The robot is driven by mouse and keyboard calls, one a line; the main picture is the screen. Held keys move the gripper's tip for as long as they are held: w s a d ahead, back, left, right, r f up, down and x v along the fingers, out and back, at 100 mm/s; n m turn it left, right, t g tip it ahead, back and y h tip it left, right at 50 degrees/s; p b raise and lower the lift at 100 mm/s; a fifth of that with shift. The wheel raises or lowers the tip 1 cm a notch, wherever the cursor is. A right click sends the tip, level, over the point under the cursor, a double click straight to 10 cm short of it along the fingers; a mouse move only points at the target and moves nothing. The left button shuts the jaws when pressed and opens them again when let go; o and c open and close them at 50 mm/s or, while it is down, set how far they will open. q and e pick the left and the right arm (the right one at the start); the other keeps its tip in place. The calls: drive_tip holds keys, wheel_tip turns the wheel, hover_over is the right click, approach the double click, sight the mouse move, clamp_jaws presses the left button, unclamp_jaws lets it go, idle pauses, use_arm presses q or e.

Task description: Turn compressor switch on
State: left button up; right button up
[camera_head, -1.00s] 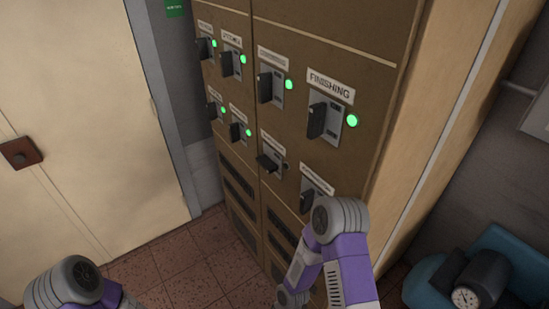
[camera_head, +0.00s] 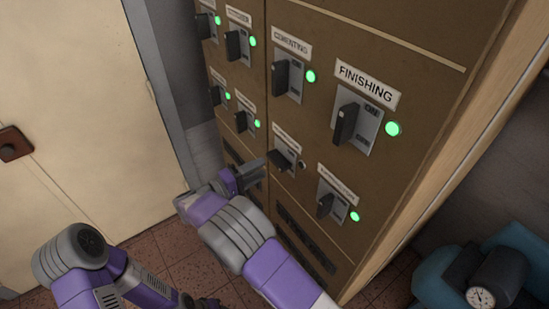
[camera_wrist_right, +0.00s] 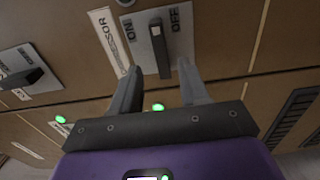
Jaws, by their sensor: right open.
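The compressor switch (camera_head: 284,160) is in the lower row of the brown cabinet. Its dark handle lies sideways, unlike the upright handles around it, and the lamp beside it is unlit. In the right wrist view the switch handle (camera_wrist_right: 159,47) stands between the ON and OFF marks, under a label ending in "SSOR". My right gripper (camera_head: 256,171) is open just left of this handle. In the wrist view its fingertips (camera_wrist_right: 160,68) are to either side of the handle's near end; contact cannot be told. My left gripper (camera_head: 207,302) shows only as a dark part at the bottom edge.
Several other switches with green lamps surround it, among them the FINISHING switch (camera_head: 346,124) above right and another switch (camera_head: 326,204) below right. A pale door (camera_head: 70,110) stands at the left. A blue machine with a gauge (camera_head: 480,296) is at the lower right.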

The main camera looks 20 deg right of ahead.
sight(273, 163)
drive_tip(key=x, duration=0.6)
drive_tip(key=shift+d+f, duration=0.1)
drive_tip(key=shift+d, duration=0.35)
clamp_jaws()
